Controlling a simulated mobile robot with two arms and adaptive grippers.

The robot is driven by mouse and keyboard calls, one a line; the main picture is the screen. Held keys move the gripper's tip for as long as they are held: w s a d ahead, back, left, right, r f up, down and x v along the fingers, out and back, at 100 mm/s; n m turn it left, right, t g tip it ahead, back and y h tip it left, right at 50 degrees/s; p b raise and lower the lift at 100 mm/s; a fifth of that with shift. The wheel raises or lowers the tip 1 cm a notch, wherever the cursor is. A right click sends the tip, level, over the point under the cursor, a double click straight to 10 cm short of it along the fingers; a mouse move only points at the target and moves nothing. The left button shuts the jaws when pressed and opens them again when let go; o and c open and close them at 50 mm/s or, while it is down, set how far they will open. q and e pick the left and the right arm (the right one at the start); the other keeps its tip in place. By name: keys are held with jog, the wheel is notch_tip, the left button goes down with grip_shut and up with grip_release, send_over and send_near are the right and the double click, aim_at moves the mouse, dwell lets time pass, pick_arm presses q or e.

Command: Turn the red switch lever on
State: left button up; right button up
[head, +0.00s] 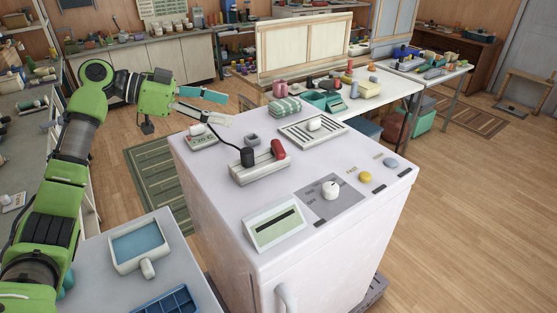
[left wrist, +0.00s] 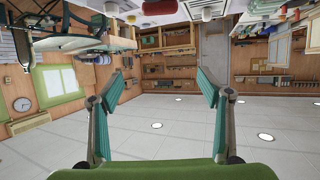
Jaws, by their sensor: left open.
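The red switch lever (head: 278,148) stands at the right end of a pale grey switch base (head: 262,170) on the white cabinet top. A black plug with a cord (head: 247,156) stands at the base's left end. My left gripper (head: 229,109) is open and empty, above the far left part of the cabinet, up and left of the lever and apart from it. In the left wrist view its two teal fingers (left wrist: 159,78) are spread wide with nothing between them. My right gripper is not in view.
The white cabinet (head: 220,215) also bears a white knob (head: 330,189), a yellow button (head: 365,177), a display box (head: 274,224), a grille (head: 313,130) and a folded green cloth (head: 284,105). A blue-topped tray (head: 138,244) stands at lower left. The floor at right is clear.

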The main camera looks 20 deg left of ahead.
pick_arm(q)
jog(key=b, duration=0.5)
send_near(273, 146)
jog(key=v, duration=0.3)
jog(key=shift+w+r, duration=0.15)
jog(key=shift+r, duration=0.2)
jog(key=shift+s+f+b, duration=0.2)
jog(key=shift+f+b, duration=0.1)
jog(key=shift+b, duration=0.2)
jog(key=shift+w+d+f, duration=0.2)
jog(key=shift+w+d, duration=0.15)
jog(key=shift+d, duration=0.15)
jog(key=p+x, duration=0.3)
jog(key=x, duration=0.9)
jog(key=shift+w+d+f+p, duration=0.2)
jog(key=shift+d+f+p, duration=0.05)
jog(key=shift+p, duration=0.1)
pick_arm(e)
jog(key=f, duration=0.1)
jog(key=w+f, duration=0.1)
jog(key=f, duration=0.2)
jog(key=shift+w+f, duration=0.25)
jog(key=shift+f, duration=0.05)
pick_arm(q)
jog(key=c, duration=1.1)
